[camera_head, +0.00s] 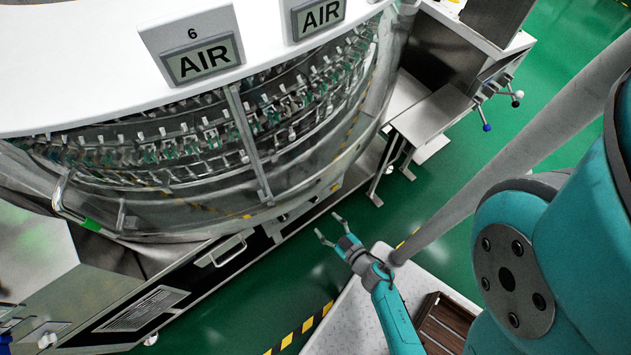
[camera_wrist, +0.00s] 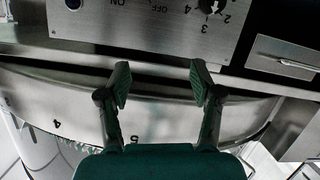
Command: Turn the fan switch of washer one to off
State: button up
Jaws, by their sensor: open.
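The large rotary washer (camera_head: 185,195) fills the left and middle of the head view, with clear guards and rows of clips. No marking shows which washer is number one. The wrist view shows a brushed metal control panel (camera_wrist: 135,28) upside down, cut off by the top edge. It carries ON and OFF labels (camera_wrist: 160,8), a dark round button (camera_wrist: 73,4) and a numbered dial (camera_wrist: 212,6). I cannot tell which control is the fan switch or how it is set. My gripper (camera_head: 329,227) is open and empty beside the washer; in the wrist view its fingertips (camera_wrist: 161,84) lie below the panel, apart from it.
A curved metal rim (camera_wrist: 160,120) with numbers passes behind my fingers. A drawer front with a handle (camera_wrist: 285,62) is at right. A side table (camera_head: 432,112) stands by the washer. Green floor (camera_head: 285,285) is clear beside my gripper. A wooden crate (camera_head: 440,325) sits lower right.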

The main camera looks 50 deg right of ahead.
jog(key=g, duration=0.1)
send_near(316, 200)
jog(key=x, duration=1)
jog(key=shift+f, duration=0.2)
jog(key=c, duration=1.1)
